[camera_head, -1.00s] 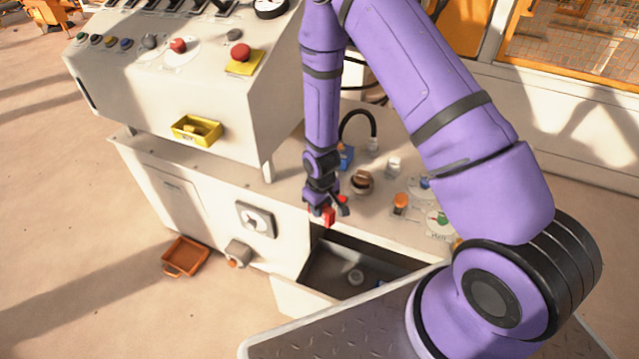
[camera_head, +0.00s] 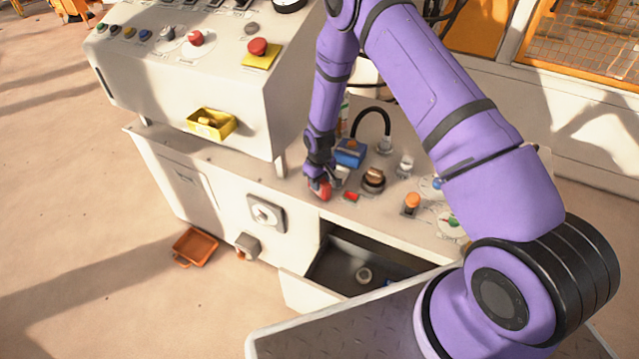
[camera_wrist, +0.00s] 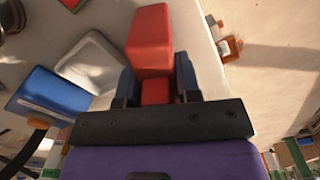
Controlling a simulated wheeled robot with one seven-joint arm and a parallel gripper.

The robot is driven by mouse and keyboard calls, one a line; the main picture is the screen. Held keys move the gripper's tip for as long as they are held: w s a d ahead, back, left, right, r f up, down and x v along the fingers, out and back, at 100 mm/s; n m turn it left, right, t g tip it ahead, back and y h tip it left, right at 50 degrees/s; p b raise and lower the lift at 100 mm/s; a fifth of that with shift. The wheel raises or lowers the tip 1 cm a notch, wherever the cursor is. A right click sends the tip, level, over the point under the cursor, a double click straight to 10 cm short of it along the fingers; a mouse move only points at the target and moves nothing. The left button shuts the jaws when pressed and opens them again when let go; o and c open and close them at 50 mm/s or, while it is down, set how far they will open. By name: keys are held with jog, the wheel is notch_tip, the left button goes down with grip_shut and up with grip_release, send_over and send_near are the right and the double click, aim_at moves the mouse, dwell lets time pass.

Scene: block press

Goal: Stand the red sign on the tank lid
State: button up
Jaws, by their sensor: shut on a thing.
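My gripper (camera_head: 320,186) is shut on a red block-like piece (camera_wrist: 150,42), which I take to be the red sign; it also shows in the head view (camera_head: 323,192). The gripper points down over the bench top, near its front edge. In the wrist view, a pale grey rounded plate (camera_wrist: 92,62) lies just left of the held piece, beside a blue box (camera_wrist: 50,94). The blue box stands behind the gripper in the head view (camera_head: 349,154). I cannot tell for sure which surface is the tank lid, or whether the red piece touches the bench.
A small red piece (camera_head: 351,196) lies right of the gripper. A dark round knob (camera_head: 373,180) and an orange-topped knob (camera_head: 411,202) stand further right. An open drawer (camera_head: 340,270) juts out below. The control console (camera_head: 190,85) rises at left.

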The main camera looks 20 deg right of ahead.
jog(key=shift+f, duration=0.4)
jog(key=shift+f, duration=0.1)
jog(key=o, duration=0.9)
jog(key=shift+o, duration=0.2)
